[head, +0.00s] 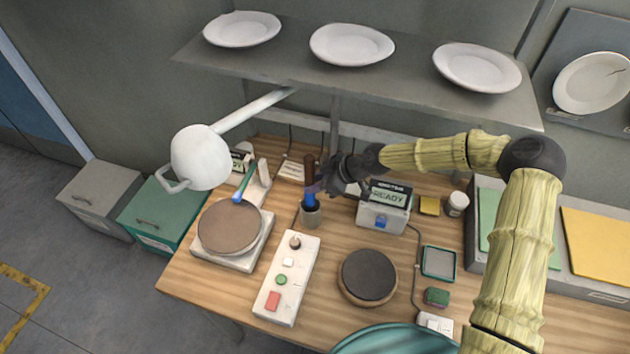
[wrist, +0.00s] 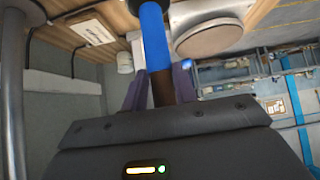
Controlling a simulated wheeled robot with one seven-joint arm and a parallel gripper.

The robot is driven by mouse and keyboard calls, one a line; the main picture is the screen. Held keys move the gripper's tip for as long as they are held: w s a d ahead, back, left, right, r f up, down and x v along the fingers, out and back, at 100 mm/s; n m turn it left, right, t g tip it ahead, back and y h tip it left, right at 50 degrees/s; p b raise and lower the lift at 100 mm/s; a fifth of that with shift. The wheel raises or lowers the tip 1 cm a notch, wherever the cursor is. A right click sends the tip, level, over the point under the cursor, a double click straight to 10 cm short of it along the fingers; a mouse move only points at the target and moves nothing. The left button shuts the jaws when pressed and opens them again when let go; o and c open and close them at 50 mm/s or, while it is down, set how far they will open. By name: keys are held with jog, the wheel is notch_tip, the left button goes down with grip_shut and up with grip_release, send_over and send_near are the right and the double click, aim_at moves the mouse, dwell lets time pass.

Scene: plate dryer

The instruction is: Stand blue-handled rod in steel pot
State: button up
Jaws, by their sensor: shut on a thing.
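The blue-handled rod (head: 309,169) is upright in the head view, with its dark brown part up and its blue part down. Its blue lower end meets the mouth of the small grey steel pot (head: 311,217). I cannot tell how deep it reaches inside. My gripper (head: 319,184) comes from the right and is shut on the rod, above the pot. In the wrist view the purple fingers of my gripper (wrist: 160,84) close around the rod's dark part, and the blue part of the rod (wrist: 154,38) runs to the top edge. The pot is not clear there.
A white button panel (head: 287,278) lies in front of the pot. A scale-like stand with a brown disc (head: 229,228) is at left, under a white lamp (head: 200,157). A box reading READY (head: 383,214) stands close at right. A shelf with plates (head: 380,75) hangs above.

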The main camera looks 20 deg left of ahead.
jog(key=shift+f+b, duration=2.2)
jog(key=shift+f, duration=0.7)
jog(key=o, duration=1.1)
jog(key=shift+r, duration=0.1)
jog(key=b+v, duration=0.4)
jog(key=v, duration=1.3)
jog(key=shift+d+r, duration=0.1)
jog(key=shift+r, duration=0.05)
